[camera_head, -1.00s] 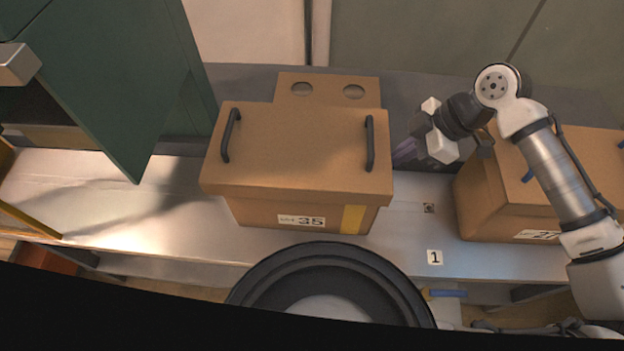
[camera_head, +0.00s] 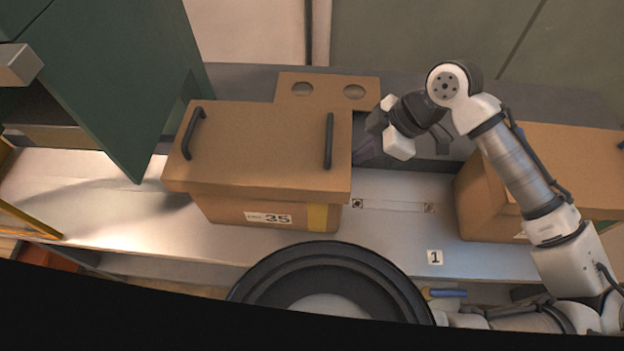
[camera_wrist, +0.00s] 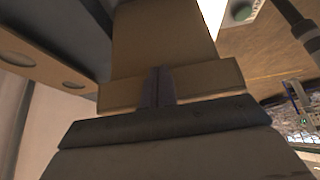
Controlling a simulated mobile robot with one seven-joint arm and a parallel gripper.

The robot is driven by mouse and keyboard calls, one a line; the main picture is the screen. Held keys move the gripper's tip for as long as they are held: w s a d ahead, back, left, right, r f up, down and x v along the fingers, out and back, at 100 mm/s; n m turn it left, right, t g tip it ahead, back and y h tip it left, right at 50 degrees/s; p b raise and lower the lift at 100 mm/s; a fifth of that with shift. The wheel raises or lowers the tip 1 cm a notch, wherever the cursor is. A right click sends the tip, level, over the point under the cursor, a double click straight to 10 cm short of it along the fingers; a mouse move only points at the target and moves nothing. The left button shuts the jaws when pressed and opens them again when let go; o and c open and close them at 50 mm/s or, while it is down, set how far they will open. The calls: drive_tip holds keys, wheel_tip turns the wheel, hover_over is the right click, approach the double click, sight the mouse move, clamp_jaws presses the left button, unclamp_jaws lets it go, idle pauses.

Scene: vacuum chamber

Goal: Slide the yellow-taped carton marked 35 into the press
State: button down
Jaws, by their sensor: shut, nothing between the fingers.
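The carton marked 35 (camera_head: 255,150) sits upright on the metal bench, with a yellow tape strip on its front right and two dark handles on its lid. My gripper (camera_head: 360,158) is at the carton's right side, shut and empty. In the wrist view the closed fingers (camera_wrist: 157,88) point at a brown carton face (camera_wrist: 165,35) and seem to touch or nearly touch it. The green cabinet (camera_head: 120,75), possibly the press, stands at the left with a dark opening partly hidden by its green panel.
Another carton (camera_head: 560,160) stands at the right, partly behind my arm. A cardboard piece with two round holes (camera_head: 328,87) stands behind the carton.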

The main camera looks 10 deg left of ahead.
drive_tip(key=shift+s+a+p, duration=0.15)
drive_tip(key=shift+a+p, duration=0.15)
drive_tip(key=shift+a, duration=4.5)
drive_tip(key=shift+s+a+p, duration=0.2)
drive_tip(key=shift+a+p, duration=0.05)
drive_tip(key=shift+a, duration=4.5)
drive_tip(key=shift+s+a+p, duration=0.15)
drive_tip(key=shift+a+p, duration=0.15)
drive_tip(key=shift+a, duration=4.5)
drive_tip(key=shift+w+d+r+p, duration=0.1)
drive_tip(key=shift+d+r+p, duration=0.3)
drive_tip(key=shift+d+r, duration=0.55)
drive_tip(key=shift+d+r+p, duration=0.4)
drive_tip(key=shift+d+r, duration=0.2)
drive_tip(key=shift+d, duration=0.55)
drive_tip(key=shift+f, duration=0.1)
